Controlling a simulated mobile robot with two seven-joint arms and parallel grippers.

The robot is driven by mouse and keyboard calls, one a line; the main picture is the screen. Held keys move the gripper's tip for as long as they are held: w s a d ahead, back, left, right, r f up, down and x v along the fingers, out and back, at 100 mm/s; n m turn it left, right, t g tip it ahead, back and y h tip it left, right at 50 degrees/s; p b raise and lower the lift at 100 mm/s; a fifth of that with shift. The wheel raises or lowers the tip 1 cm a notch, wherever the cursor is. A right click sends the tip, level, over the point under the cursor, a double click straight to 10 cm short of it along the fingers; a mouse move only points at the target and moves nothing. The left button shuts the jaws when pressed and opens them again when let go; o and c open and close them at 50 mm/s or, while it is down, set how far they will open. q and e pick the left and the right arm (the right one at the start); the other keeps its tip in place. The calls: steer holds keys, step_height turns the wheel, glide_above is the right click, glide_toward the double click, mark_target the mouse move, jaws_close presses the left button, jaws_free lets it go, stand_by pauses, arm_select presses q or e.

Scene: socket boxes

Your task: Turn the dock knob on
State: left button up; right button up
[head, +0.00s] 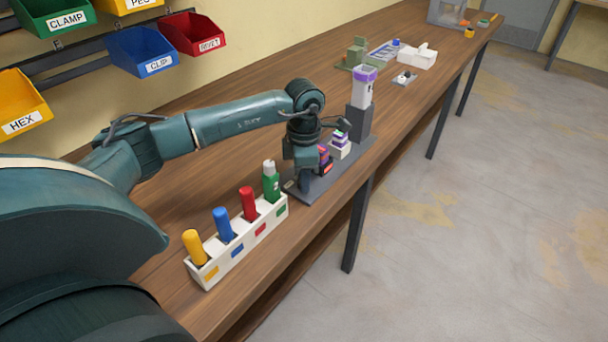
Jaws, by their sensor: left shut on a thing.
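The dock is a long grey base (322,187) near the table's front edge, with a grey tower (358,125) at its far end. A white block with a purple top (364,88) sits on the tower. My left gripper (304,184) points down at the near end of the base and is shut on the dock knob, which the fingers hide. The knob's setting cannot be seen. A dark block with red and purple parts (325,160) and a white and purple block (340,146) stand on the base just beyond the gripper. My right gripper is out of view.
A white rack (240,250) with yellow, blue, red and green pieces stands close by, nearer than the dock. Labelled bins (143,52) hang on the wall. A green device (356,54) and a white box (417,57) stand farther along the table.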

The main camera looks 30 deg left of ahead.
arm_select(q)
steer(key=o, duration=0.5)
steer(key=shift+r, duration=0.1)
steer(key=o, duration=0.5)
step_height(320, 180, up, 13)
steer(key=shift+r, duration=0.1)
stand_by(0.3)
